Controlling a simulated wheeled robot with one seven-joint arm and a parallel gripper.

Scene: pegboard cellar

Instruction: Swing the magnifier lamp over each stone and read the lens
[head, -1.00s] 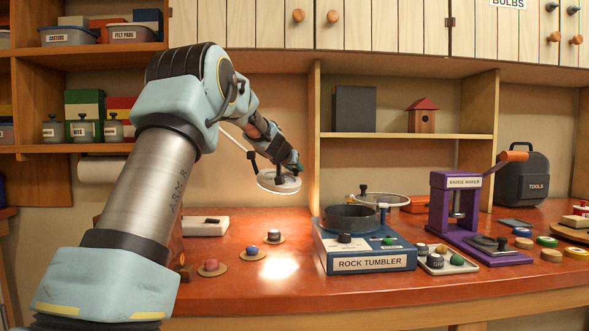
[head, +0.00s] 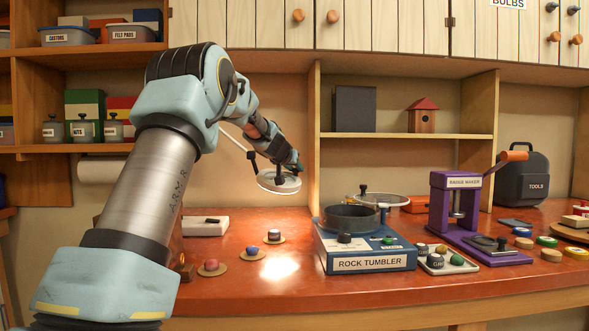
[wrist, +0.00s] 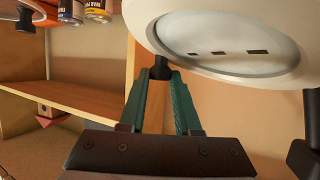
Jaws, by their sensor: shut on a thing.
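The magnifier lamp (head: 279,183) hangs from its thin arm above the bench. Its pale round head fills the top right of the wrist view (wrist: 290,75), with three dark marks on the lens. My gripper (wrist: 160,78) is shut on a small black knob (wrist: 160,68) at the lamp head's rim. A reddish stone (head: 211,265), a blue stone (head: 252,251) and a dark-and-pale stone (head: 274,235) each sit on a round tan coaster below. The lamp's bright patch (head: 279,269) falls on bare bench, right of the blue stone and in front of the dark-and-pale one.
A purple badge maker (head: 440,210) is farther right. A white box (head: 205,229) lies behind the stones. A shelf divider (head: 314,150) rises close right of the lamp.

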